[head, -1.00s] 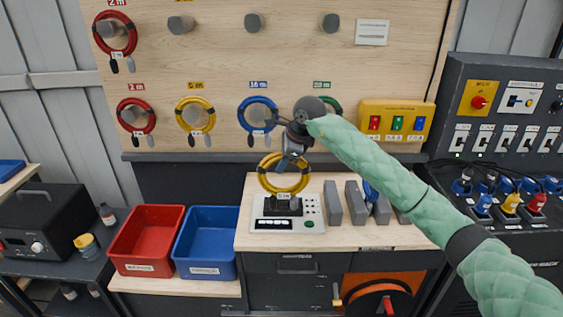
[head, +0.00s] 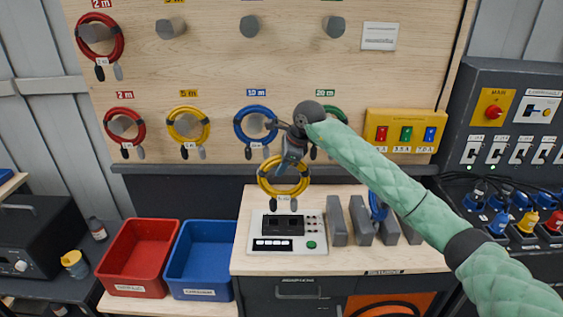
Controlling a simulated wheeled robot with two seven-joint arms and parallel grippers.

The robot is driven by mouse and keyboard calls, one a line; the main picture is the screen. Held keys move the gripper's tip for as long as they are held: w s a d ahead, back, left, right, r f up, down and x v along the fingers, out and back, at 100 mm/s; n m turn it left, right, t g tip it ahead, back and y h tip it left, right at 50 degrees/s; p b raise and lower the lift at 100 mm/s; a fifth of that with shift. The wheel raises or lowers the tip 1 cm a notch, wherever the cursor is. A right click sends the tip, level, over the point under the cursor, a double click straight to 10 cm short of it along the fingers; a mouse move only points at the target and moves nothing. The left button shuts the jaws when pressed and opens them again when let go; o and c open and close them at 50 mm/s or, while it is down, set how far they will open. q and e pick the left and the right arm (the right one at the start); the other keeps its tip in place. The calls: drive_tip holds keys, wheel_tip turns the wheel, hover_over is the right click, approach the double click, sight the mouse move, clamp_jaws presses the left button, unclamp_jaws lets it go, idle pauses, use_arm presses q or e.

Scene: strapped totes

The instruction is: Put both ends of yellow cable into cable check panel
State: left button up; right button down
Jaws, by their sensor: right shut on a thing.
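A coiled yellow cable (head: 284,191) hangs from my right gripper (head: 288,160), which is shut on the top of its coil. A small white tag and two dark cable ends hang at the bottom of the coil. The cable check panel (head: 262,245) is a pale box on the wooden bench, with a dark two-socket block, small knobs, a dark display and a green button. The cable ends hang above and in front of the socket block in the picture; I cannot tell the exact gap. My left gripper is not in view.
Another yellow cable (head: 187,125) hangs on the pegboard among red, blue and green coils. Grey upright blocks (head: 360,220) stand right of the panel. A red bin (head: 140,257) and a blue bin (head: 201,262) stand to the left. A dark switch console (head: 510,130) is at right.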

drive_tip(key=shift+w+f, duration=0.1)
drive_tip(key=shift+f, duration=0.45)
drive_tip(key=shift+s+f, duration=0.2)
drive_tip(key=shift+f, duration=0.35)
drive_tip(key=shift+w+f, duration=0.1)
drive_tip(key=shift+f, duration=0.6)
drive_tip(key=shift+f+b, duration=0.2)
drive_tip(key=shift+b, duration=0.3)
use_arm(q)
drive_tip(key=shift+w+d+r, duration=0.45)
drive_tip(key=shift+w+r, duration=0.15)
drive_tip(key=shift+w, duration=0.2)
use_arm(e)
drive_tip(key=shift+f, duration=0.25)
drive_tip(key=shift+b, duration=0.35)
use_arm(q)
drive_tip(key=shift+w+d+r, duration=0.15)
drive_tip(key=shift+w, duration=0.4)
